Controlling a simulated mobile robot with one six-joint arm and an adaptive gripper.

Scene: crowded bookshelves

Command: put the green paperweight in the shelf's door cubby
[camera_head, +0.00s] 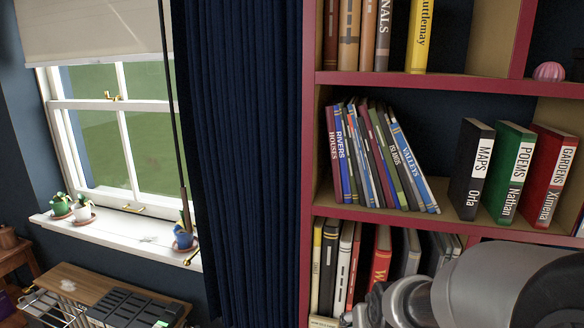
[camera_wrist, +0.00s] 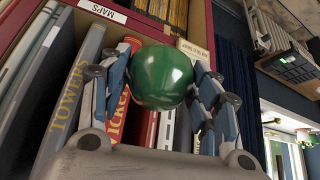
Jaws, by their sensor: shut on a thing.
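The green paperweight (camera_wrist: 162,77) is a glossy round ball. In the wrist view it sits between the two fingers of my gripper (camera_wrist: 163,70), which is shut on it. Red-framed shelf books lie behind it in that view. In the head view my gripper (camera_head: 372,306) shows only in part at the bottom, in front of the lower row of books, and the paperweight is hidden there. The red-framed shelf (camera_head: 400,215) fills the right side. I cannot make out a cubby with a door in either view.
Leaning books (camera_head: 375,155) fill the middle shelf's left. Black, green and red books (camera_head: 510,170) stand at its right, with a bare gap between. A pink ribbed paperweight (camera_head: 549,71) sits on the upper board. A blue curtain (camera_head: 245,160) hangs left of the shelf.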

